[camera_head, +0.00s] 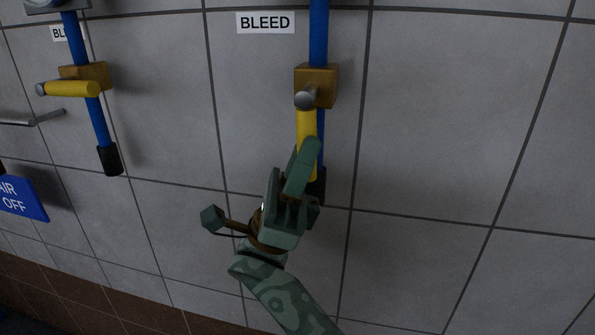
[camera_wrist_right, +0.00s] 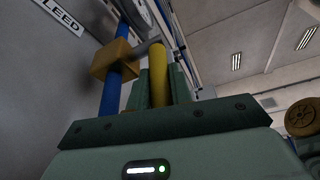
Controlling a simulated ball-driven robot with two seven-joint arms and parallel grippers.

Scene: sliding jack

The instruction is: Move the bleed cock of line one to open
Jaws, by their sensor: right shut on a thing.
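A bleed cock with a brass body (camera_head: 318,88) sits on a blue vertical pipe (camera_head: 319,35) under a BLEED label (camera_head: 265,22). Its yellow lever (camera_head: 306,124) hangs down from a grey pivot, in line with the pipe. My right gripper (camera_head: 305,165) is shut on the lever's lower part. In the right wrist view the yellow lever (camera_wrist_right: 158,75) stands between the fingers, beside the brass body (camera_wrist_right: 112,60). The line number is not readable. My left gripper is not in view.
A second cock (camera_head: 84,75) on a blue pipe at the left has its yellow lever (camera_head: 72,89) crosswise to the pipe. A blue AIR OFF sign (camera_head: 22,198) and a grey handle (camera_head: 32,121) are at the far left. The tiled wall at right is clear.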

